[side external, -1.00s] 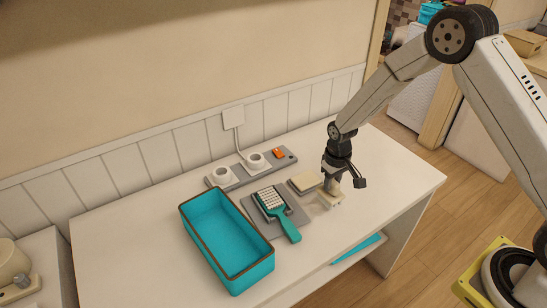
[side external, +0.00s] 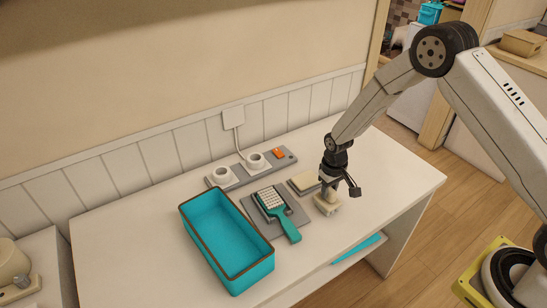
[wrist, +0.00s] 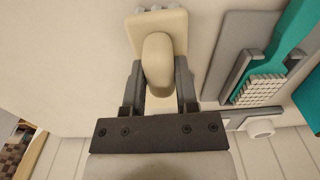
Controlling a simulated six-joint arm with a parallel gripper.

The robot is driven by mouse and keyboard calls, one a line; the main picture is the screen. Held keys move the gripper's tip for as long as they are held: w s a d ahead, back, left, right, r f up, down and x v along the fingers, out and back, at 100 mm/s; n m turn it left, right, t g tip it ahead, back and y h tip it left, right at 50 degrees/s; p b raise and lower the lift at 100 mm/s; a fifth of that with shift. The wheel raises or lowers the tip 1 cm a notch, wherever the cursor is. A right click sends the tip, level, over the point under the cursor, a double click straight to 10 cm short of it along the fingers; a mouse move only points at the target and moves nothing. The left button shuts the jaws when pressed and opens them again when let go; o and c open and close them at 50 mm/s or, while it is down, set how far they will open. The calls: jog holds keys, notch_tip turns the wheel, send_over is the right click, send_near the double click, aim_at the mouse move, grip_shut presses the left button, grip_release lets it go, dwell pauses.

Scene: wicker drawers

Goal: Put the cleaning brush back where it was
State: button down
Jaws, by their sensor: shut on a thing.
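The teal-handled brush (side external: 285,222), with a pale bristled head, lies on a grey board (side external: 299,213) in the middle of the table. It also shows at the right of the wrist view (wrist: 283,50). My gripper (side external: 328,195) is to its right. In the wrist view my gripper (wrist: 158,88) is shut on the rounded grip of a cream piece (wrist: 156,28) with a flat plate and small knobs along one edge. In the side view this cream piece (side external: 327,208) is low over the table; I cannot tell whether it touches.
An empty teal bin (side external: 226,240) stands left of the board. A pale block on a grey base (side external: 304,183) sits close behind my gripper. A grey strip (side external: 232,178) with round white fittings and an orange switch lies near the wall. The table's right side is clear.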

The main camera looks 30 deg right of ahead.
jog(key=shift+f, duration=0.1)
jog(key=shift+c, duration=1.8)
grip_release()
notch_tip(320, 180, up, 12)
jog(key=shift+r, duration=0.25)
jog(key=s+r+t, duration=0.1)
jog(key=s+r, duration=0.2)
jog(key=s, duration=0.6)
jog(key=s+r+t, duration=0.1)
jog(key=s+r, duration=0.3)
jog(key=s, duration=0.5)
jog(key=shift+a+t, duration=0.3)
